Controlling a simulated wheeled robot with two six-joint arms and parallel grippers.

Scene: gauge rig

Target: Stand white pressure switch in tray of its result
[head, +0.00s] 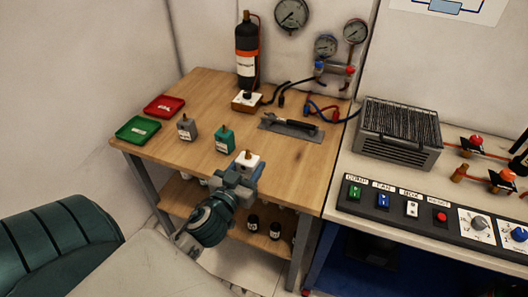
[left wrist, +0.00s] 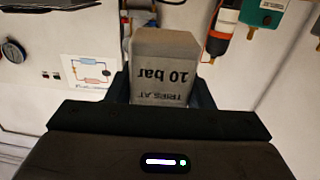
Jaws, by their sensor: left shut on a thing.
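The white pressure switch (head: 248,160) with a brass stub on top is held upright in my left gripper (head: 244,173), above or just off the bench's front edge. In the left wrist view the switch (left wrist: 163,65) fills the space between the fingers of my left gripper (left wrist: 160,95); its label reads "TRIPS AT 10 bar", upside down. My right gripper is not in view.
A grey switch (head: 187,129) and a teal switch (head: 224,140) stand on the wooden bench (head: 190,160) between the trays and my gripper.

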